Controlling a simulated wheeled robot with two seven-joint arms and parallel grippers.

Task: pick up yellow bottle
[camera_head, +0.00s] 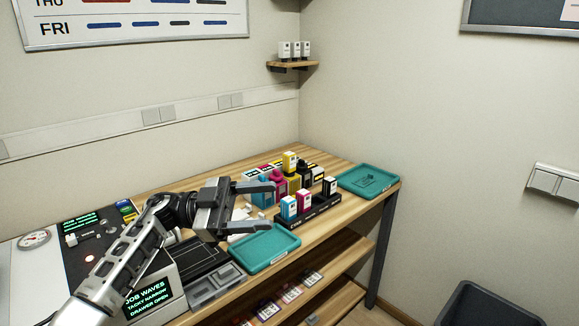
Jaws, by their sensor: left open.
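A yellow bottle (294,184) stands in the row of ink bottles at the back of the wooden bench, partly hidden by its neighbours. A small yellow-and-white block (289,160) shows just above it; I cannot tell what it rests on. A magenta bottle (279,182), a cyan bottle (264,185) and a black bottle (311,177) stand nearby. My left gripper (271,199) is open, its fingers pointing right, in front of and left of the bottles. No bottle is clearly between its fingers. My right gripper is out of view.
A black rack (311,213) with cyan, magenta and black-and-white cartridges stands in front of the bottles. Teal trays lie at the front (265,249) and back right (368,180). A dark bin (490,305) stands at lower right. Lower shelves hold several small items.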

